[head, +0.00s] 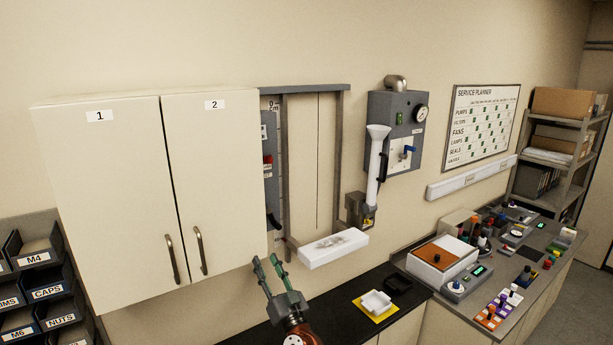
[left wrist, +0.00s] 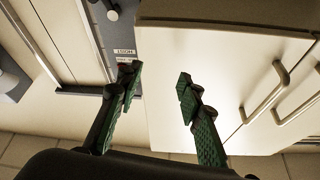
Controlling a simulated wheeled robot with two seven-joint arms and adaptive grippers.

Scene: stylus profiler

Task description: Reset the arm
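My left gripper (head: 269,269) is open and empty, its green-padded fingers raised in front of the lower right corner of the white cabinet (head: 100,190). In the left wrist view the two fingers (left wrist: 158,88) stand apart with nothing between them. Cabinet doors 1 and 2 are shut, and their handles (head: 200,250) are just left of the gripper; the handles also show in the left wrist view (left wrist: 263,92). My right gripper is not in view. I cannot tell which thing is a profiler.
A framed wall unit (head: 317,150) with a white tray (head: 333,247) is right of the cabinet. A yellow mat (head: 365,312) with a white dish lies on the black counter (head: 335,300). A grey bench (head: 520,297) at right is crowded. Labelled bins (head: 40,258) stand at left.

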